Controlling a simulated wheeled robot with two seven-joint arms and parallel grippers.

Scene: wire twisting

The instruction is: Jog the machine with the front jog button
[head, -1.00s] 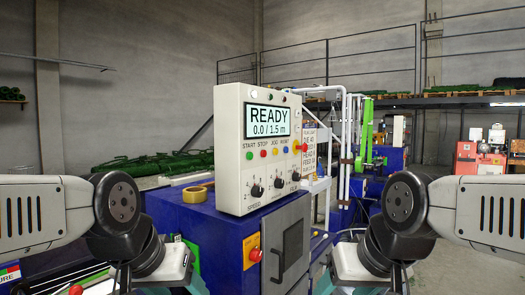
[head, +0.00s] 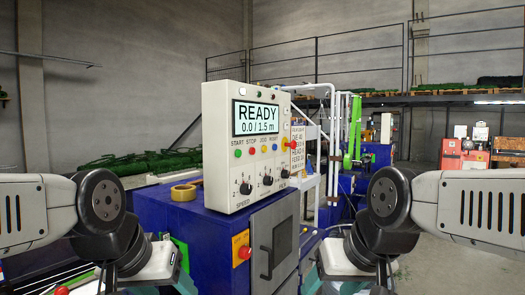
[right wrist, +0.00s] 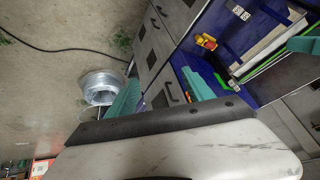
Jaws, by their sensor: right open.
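The white control box (head: 228,190) stands on the blue machine cabinet (head: 190,225), its screen (head: 257,118) reading READY, 0.0 / 1.5 m. Below the screen is a row of small buttons: green START, red STOP, the yellow jog button (head: 264,149) under JOG, and blue RESET. My right gripper (head: 345,287) is low at the bottom edge, right of and below the box, apart from it; its teal fingers (right wrist: 163,92) show open and empty in the right wrist view. My left gripper (head: 178,285) is low at the left, mostly cut off, its opening unclear.
A yellow tape roll (head: 185,192) lies on the cabinet left of the box. A red stop knob (head: 244,252) is on the cabinet front beside a grey door (head: 273,250). In the right wrist view, a wire coil (right wrist: 98,87) and a black cable (right wrist: 60,47) lie on the floor.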

